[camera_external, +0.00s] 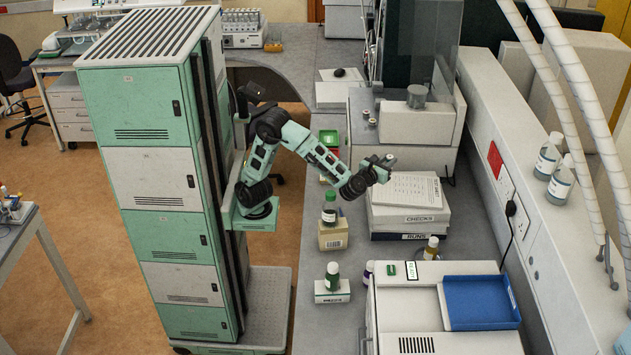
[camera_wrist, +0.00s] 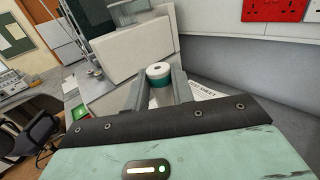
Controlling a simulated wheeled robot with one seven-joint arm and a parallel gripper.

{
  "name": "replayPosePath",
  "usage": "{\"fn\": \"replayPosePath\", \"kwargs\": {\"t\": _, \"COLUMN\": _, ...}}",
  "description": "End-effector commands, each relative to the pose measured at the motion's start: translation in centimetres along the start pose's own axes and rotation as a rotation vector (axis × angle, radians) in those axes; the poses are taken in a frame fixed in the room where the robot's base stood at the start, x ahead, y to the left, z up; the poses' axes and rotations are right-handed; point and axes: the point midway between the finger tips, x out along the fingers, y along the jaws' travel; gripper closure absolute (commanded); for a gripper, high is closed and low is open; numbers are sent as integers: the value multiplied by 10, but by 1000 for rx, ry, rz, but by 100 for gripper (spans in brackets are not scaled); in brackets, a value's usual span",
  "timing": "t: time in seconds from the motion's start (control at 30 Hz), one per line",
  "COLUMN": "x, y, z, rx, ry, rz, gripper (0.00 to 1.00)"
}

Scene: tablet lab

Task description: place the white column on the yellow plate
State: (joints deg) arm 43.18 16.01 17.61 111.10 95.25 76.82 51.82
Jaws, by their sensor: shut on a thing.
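My gripper (camera_external: 382,166) is raised in front of the binders in the external view, over the bench. In the wrist view my gripper (camera_wrist: 158,90) is shut on a small white cylinder with a teal band and a dark spot in its top (camera_wrist: 158,72); it looks like the white column. Its lower part is hidden between the fingers. In the external view it is too small to make out clearly. I cannot make out a clear yellow plate; a small orange-amber dish (camera_external: 273,46) lies on the far bench.
Binders with a paper sheet (camera_external: 412,190) lie right below my gripper. Green-capped bottles stand on a cardboard box (camera_external: 331,236) and a white box (camera_external: 332,292). A white machine with a blue tray (camera_external: 481,303) fills the front right. A grey instrument (camera_external: 410,123) stands behind.

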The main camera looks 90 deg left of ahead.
Motion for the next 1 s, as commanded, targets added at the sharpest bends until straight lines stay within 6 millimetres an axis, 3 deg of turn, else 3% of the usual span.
{"fn": "replayPosePath", "kwargs": {"t": 0.03, "x": 20, "y": 23, "z": 0, "rx": 0, "ry": 0, "rz": 60, "gripper": 98}}
{"fn": "replayPosePath", "kwargs": {"t": 0.2, "x": 70, "y": 96, "z": -1, "rx": 3, "ry": 0, "rz": 245, "gripper": 98}}
{"fn": "replayPosePath", "kwargs": {"t": 0.4, "x": 111, "y": 192, "z": -4, "rx": 6, "ry": 2, "rz": 468, "gripper": 98}}
{"fn": "replayPosePath", "kwargs": {"t": 0.6, "x": 128, "y": 280, "z": -6, "rx": 9, "ry": 4, "rz": 666, "gripper": 98}}
{"fn": "replayPosePath", "kwargs": {"t": 0.7, "x": 129, "y": 312, "z": -7, "rx": 10, "ry": 6, "rz": 739, "gripper": 98}}
{"fn": "replayPosePath", "kwargs": {"t": 1.0, "x": 126, "y": 375, "z": -10, "rx": 12, "ry": 11, "rz": 881, "gripper": 98}}
